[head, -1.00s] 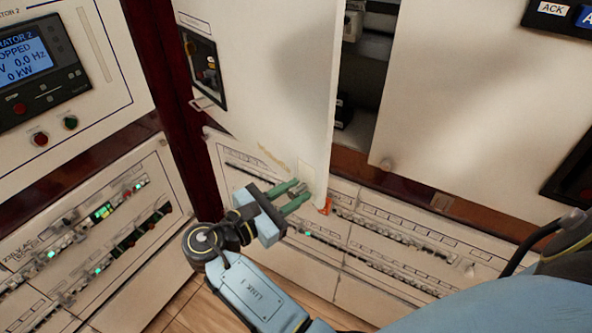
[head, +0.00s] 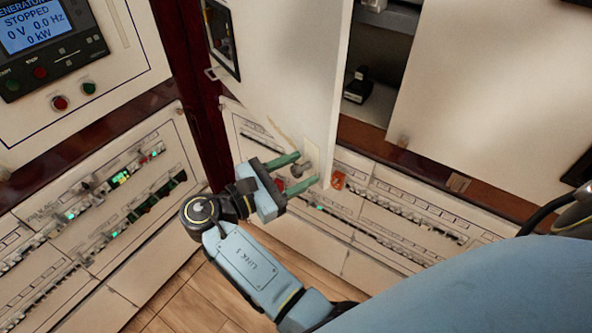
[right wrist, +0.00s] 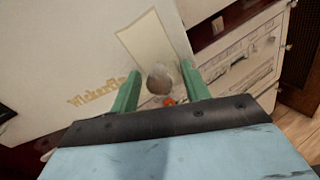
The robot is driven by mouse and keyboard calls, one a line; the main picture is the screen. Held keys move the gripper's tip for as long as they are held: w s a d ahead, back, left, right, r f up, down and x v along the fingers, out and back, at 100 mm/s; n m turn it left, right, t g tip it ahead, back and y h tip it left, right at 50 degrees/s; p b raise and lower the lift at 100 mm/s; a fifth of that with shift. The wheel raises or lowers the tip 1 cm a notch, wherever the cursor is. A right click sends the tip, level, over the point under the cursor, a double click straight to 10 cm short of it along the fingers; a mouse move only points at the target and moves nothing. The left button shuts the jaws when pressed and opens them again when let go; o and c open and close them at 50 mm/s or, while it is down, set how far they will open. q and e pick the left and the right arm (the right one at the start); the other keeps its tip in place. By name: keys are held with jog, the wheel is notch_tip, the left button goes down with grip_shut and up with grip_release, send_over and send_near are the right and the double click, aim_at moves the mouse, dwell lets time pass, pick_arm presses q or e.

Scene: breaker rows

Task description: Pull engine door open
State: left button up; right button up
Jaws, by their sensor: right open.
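The engine door (head: 290,70) is a tall off-white panel in the middle of the head view. It stands ajar, with a dark gap and shelf space showing to its right. A small round knob (head: 299,169) sits on a pale plate near its lower right corner. My right gripper (head: 309,170) is open at the knob, with one green finger on either side of it. In the right wrist view the knob (right wrist: 160,78) shows between the two fingers, which appear apart from it. My left gripper is not in view.
A generator panel (head: 60,50) with a lit screen stands at the left. Breaker rows (head: 110,200) run along the lower left, and more (head: 400,217) lie below the door. Another white panel (head: 470,90) is at the right. An orange piece (head: 338,180) is beside the door's lower corner.

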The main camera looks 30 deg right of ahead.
aim_at(312, 126)
notch_tip(312, 126, up, 9)
jog(key=shift+f+p, duration=0.2)
jog(key=shift+p, duration=0.95)
jog(key=shift+r, duration=0.6)
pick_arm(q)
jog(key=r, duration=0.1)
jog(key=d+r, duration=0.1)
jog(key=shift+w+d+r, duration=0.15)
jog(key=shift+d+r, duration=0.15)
pick_arm(e)
jog(key=shift+r, duration=0.1)
